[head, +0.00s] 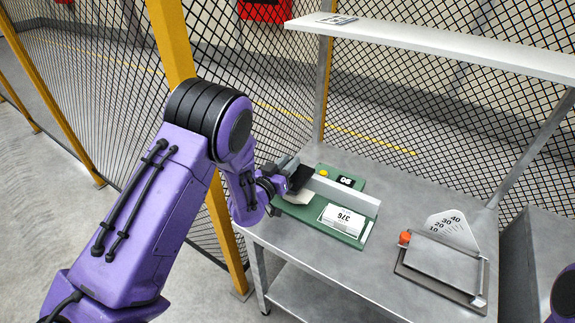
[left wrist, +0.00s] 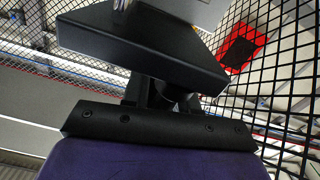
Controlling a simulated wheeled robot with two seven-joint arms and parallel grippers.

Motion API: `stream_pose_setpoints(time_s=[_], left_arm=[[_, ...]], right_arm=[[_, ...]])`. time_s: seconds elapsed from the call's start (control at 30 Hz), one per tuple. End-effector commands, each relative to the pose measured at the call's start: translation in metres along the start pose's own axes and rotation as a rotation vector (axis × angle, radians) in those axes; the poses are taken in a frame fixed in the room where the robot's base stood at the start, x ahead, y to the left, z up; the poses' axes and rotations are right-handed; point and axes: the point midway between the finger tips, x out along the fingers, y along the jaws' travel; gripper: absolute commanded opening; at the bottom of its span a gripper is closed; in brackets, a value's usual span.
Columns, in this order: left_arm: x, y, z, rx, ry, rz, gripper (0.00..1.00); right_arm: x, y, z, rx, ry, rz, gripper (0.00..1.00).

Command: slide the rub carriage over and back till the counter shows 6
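The rub tester has a green base (head: 362,239) on the grey bench, with a long pale bar (head: 345,191) along it. Its black counter (head: 346,181) shows small white digits, upside down in the picture; they seem to read 06, but are too small to be sure. My left gripper (head: 298,180) is at the left end of the tester, over a pale block (head: 297,198) that looks like the rub carriage. The gripper hides part of it, and its fingertips are not clear. The left wrist view shows mostly the dark gripper body. My right gripper is out of view.
A white card (head: 343,219) lies on the base and a yellow button (head: 323,173) sits behind. A plate device with an orange knob (head: 404,239) and a scale stands at right. A shelf (head: 450,46) overhangs the bench; mesh fencing stands behind.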

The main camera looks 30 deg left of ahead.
Motion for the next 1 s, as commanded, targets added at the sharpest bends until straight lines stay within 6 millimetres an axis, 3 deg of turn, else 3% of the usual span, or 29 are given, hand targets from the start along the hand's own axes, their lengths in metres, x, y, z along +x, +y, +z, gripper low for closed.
stream_pose_setpoints(time_s=[0.37,0.73,1.0], left_arm=[[-0.006,0.000,0.002,0.000,-0.002,0.001,0.40],[-0.085,-0.001,0.004,0.000,-0.002,-0.001,0.40],[-0.106,-0.001,0.000,0.000,0.000,-0.001,0.40]], right_arm=[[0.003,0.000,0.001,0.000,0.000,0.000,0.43],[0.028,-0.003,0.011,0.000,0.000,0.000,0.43],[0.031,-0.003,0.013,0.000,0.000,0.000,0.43]])
